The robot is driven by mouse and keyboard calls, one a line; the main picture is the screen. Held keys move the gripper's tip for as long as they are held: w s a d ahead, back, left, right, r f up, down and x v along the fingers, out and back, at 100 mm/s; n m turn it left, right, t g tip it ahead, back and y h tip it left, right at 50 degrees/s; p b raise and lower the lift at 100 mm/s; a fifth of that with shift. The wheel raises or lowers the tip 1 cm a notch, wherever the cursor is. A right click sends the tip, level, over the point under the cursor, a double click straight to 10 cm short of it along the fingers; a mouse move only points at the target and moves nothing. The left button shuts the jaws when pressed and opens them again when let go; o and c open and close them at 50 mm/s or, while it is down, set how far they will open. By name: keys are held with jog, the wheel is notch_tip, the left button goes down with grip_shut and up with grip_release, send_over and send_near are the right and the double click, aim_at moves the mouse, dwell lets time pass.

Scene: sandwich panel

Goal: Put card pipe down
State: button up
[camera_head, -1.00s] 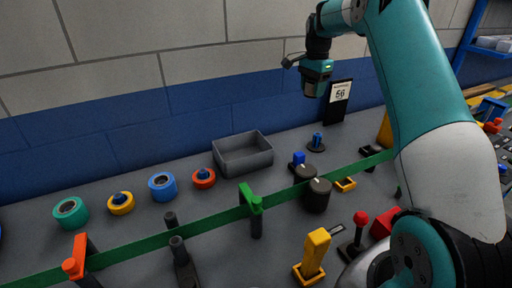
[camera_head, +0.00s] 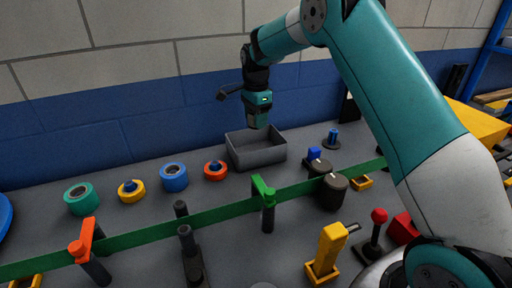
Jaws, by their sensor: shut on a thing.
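My gripper (camera_head: 258,120) hangs from my teal arm, pointing down, just above the back part of the grey open bin (camera_head: 257,156). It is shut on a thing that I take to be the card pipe. The pipe itself is too small or hidden to make out, and the fingertips are hard to see. The bin stands on the grey bench against the blue wall, and it looks empty where its inside shows.
A green strap (camera_head: 225,212) runs across the bench through an orange clamp (camera_head: 85,242) and a green clamp (camera_head: 264,190). Tape rolls, among them a blue one (camera_head: 173,177), stand left of the bin. A yellow-handled tool (camera_head: 328,250) and a red-knobbed lever (camera_head: 378,217) stand in front.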

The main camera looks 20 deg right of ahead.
notch_tip(320, 180, down, 11)
jog(key=shift+r+p, duration=0.1)
jog(key=shift+p, duration=0.45)
jog(key=shift+f, duration=0.2)
jog(key=o, duration=0.9)
notch_tip(320, 180, up, 12)
jog(key=r+b, duration=0.1)
jog(key=b, duration=0.1)
jog(key=s+a+r+n, duration=0.5)
jog(key=s+a+n, duration=0.1)
jog(key=s, duration=0.1)
jog(key=s+a+r+n+y, duration=0.1)
jog(key=s+a+n, duration=0.2)
jog(key=s+n, duration=0.3)
jog(key=s+a+r+n+y, duration=0.1)
jog(key=s+a+n, duration=0.2)
jog(key=s, duration=1.2)
jog(key=s+a+r+n+y, duration=0.1)
jog(key=s+a+n+y, duration=0.1)
jog(key=s+n, duration=0.7)
jog(key=shift+s+a+r, duration=0.2)
jog(key=shift+s+a, duration=0.1)
jog(key=shift+s, duration=0.35)
jog(key=shift+s+a+r, duration=0.2)
jog(key=shift+s+a, duration=0.1)
jog(key=shift+s, duration=0.3)
